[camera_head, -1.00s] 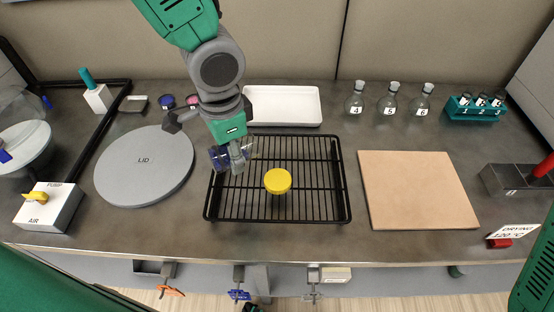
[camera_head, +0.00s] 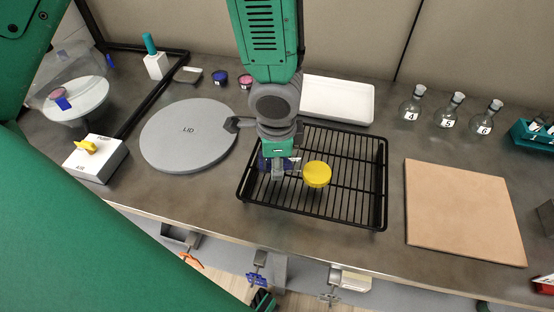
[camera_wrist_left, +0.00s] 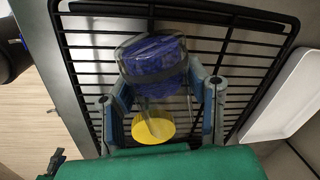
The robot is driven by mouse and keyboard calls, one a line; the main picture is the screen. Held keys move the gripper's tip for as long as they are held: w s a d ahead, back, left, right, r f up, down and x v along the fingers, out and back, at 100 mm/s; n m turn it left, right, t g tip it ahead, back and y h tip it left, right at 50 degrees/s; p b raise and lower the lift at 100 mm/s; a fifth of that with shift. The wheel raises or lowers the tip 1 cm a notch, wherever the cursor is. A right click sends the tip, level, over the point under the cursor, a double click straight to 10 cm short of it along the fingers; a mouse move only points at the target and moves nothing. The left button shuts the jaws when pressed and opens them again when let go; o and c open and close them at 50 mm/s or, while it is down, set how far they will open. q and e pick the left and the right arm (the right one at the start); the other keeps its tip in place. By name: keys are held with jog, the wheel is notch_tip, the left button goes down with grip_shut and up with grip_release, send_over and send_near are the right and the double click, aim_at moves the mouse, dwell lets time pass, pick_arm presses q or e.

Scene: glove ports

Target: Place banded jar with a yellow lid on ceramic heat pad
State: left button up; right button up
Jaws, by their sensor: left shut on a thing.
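My left gripper (camera_head: 279,166) hangs over the left part of a black wire rack (camera_head: 384,175). It is shut on a clear jar with a broad blue band (camera_wrist_left: 153,60), between the fingers in the left wrist view (camera_wrist_left: 157,88). In the head view the blue part is mostly hidden by the fingers. A round yellow lid (camera_head: 317,174) faces up just right of the gripper, over the rack; it also shows in the left wrist view (camera_wrist_left: 153,127). I cannot tell whether lid and banded jar are one piece. A flat tan square pad (camera_head: 460,212) lies bare at right. My right gripper is not in view.
Several numbered flasks (camera_head: 447,109) stand behind the tan pad. Bare bench lies between rack and pad.

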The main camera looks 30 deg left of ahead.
pick_arm(q)
jog(key=shift+a, duration=0.2)
jog(key=o, duration=0.9)
jog(key=shift+a+f, duration=0.1)
jog(key=shift+a, duration=0.1)
jog(key=o, duration=0.5)
jog(key=shift+a, duration=0.1)
jog(key=shift+c, duration=0.2)
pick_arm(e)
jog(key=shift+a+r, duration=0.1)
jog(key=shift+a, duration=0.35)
